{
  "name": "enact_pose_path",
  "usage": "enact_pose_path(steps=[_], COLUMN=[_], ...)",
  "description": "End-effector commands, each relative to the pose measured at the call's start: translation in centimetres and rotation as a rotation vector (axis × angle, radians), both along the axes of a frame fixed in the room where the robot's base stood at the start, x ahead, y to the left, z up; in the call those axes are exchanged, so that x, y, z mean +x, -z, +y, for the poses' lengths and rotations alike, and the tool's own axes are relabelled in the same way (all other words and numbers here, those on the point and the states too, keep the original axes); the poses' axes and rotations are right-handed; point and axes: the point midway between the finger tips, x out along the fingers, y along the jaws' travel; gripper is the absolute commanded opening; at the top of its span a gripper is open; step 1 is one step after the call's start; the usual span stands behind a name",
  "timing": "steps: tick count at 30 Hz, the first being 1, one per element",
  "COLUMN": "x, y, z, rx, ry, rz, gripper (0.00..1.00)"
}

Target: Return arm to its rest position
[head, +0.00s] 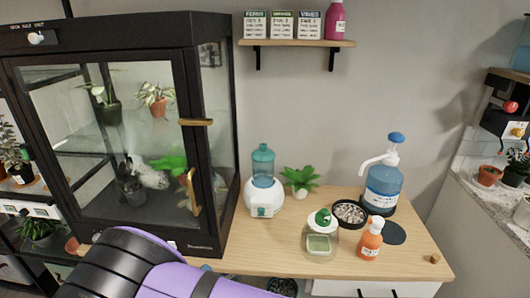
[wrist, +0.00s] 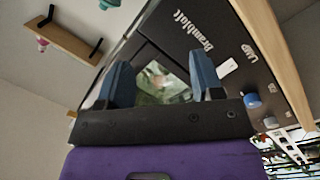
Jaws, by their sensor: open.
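My gripper (wrist: 162,78) shows in the wrist view with its two blue fingers spread wide apart. Nothing is held between them. Behind the fingers are the dark frame and glass of the plant cabinet, seen at a tilt. My purple and black arm crosses the bottom left of the head view, in front of the wooden counter and the cabinet's lower edge. My gripper itself does not show in the head view.
The glass plant cabinet (head: 196,150) stands at left. The counter (head: 280,262) holds a teal-topped dispenser (head: 263,180), a small plant (head: 299,179), a glass jar (head: 320,240), an orange bottle (head: 370,240) and a blue pump jug (head: 382,187). A wall shelf (head: 297,43) is above.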

Motion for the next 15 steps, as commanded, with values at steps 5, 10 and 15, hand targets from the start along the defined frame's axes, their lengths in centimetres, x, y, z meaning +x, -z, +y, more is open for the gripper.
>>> enact_pose_path(steps=[5,10,15], x=[1.6,3.4,5.8], y=[-2.4,-5.4,-9.9], z=[-1.3,-3.1,-6.4], rx=[-0.003,-0.011,-0.011], ry=[0.077,0.173,0.313], rz=[0.025,0.067,0.138], gripper=[0.60,0.60,0.60])
